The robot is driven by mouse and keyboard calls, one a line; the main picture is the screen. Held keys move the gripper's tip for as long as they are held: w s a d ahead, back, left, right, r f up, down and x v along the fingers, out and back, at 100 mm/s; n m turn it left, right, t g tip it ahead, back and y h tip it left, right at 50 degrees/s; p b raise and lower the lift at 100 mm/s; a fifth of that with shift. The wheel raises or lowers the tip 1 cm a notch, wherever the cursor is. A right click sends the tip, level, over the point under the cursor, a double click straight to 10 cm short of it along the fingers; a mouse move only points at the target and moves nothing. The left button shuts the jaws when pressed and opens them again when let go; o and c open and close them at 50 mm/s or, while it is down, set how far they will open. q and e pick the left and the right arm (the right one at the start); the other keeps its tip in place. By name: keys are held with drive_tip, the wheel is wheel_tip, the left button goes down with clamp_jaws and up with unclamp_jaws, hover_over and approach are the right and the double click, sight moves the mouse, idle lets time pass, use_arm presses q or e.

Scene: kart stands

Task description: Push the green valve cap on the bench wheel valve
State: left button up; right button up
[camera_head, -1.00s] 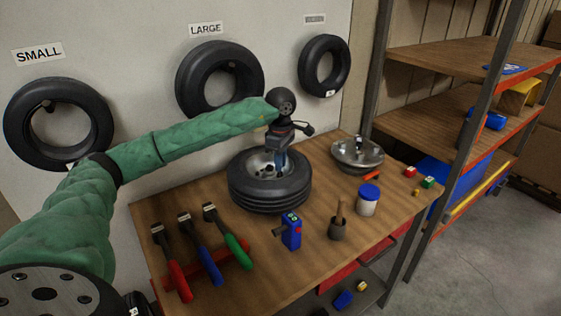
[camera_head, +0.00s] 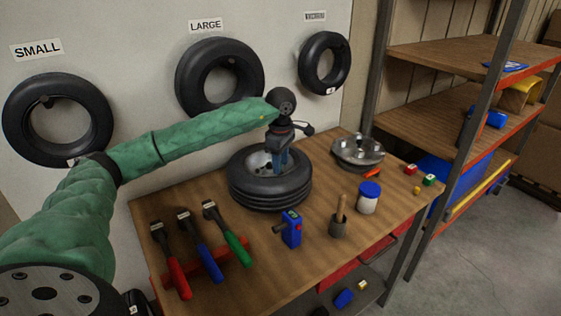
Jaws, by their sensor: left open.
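The bench wheel (camera_head: 270,195), a black tyre with a grey rim, lies flat on the wooden bench. My left arm in its green sleeve reaches over from the left. My left gripper (camera_head: 279,170) points down into the wheel's rim, with its blue fingers low over the hub area. It is open, and I see nothing held in it. I cannot make out the valve or its green cap; the gripper and tyre may hide them. My right gripper is not in view.
A shelf rack (camera_head: 450,110) stands at right.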

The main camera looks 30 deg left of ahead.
use_arm(q)
wheel_tip(320, 180, up, 12)
drive_tip(key=p, duration=0.3)
drive_tip(key=shift+p, duration=0.35)
drive_tip(key=shift+f, duration=0.1)
idle(0.6)
